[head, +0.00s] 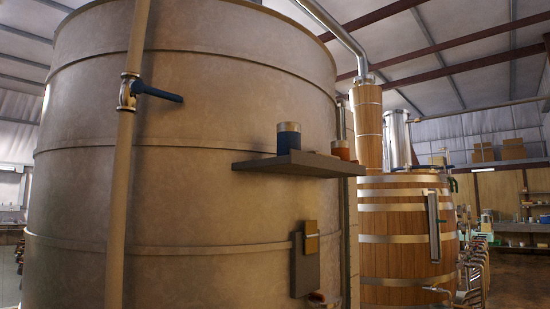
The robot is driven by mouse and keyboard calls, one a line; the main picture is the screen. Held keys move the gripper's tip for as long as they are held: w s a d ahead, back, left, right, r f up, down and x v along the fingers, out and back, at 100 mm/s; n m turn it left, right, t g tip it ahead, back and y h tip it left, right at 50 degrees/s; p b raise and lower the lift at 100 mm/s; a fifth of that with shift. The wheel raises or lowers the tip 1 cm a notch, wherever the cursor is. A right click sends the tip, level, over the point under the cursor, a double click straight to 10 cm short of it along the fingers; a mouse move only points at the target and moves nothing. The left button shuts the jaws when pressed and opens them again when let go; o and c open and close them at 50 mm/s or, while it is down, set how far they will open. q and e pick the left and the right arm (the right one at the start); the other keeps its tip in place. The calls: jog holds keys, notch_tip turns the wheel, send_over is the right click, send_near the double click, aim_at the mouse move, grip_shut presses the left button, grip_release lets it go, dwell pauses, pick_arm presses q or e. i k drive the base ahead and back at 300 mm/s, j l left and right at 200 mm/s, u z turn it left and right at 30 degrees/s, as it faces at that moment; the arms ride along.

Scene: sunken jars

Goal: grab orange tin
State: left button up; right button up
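The orange tin (341,153) stands near the right end of a dark grey shelf (297,166) on the side of the large metal tank. It is small in view, orange-red with a pale top. A blue tin (288,140) with a pale metal top band stands on the same shelf to its left, nearer the middle, and looks larger. There is a gap between the two tins. Neither of my grippers shows in the head view.
The large metal tank (215,110) fills the left and middle. A vertical pipe (123,190) with a blue-handled valve (158,92) runs in front of it. A grey panel with a tan piece (305,270) is below the shelf. A wooden vat (405,230) stands behind at right.

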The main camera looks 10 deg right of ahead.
aim_at(340, 149)
jog(key=i+l+u, duration=0.15)
jog(key=l+u, duration=0.25)
jog(key=l, duration=0.35)
jog(key=l+u, duration=0.45)
jog(key=l, duration=0.35)
jog(key=l+u, duration=0.4)
jog(key=l, duration=0.4)
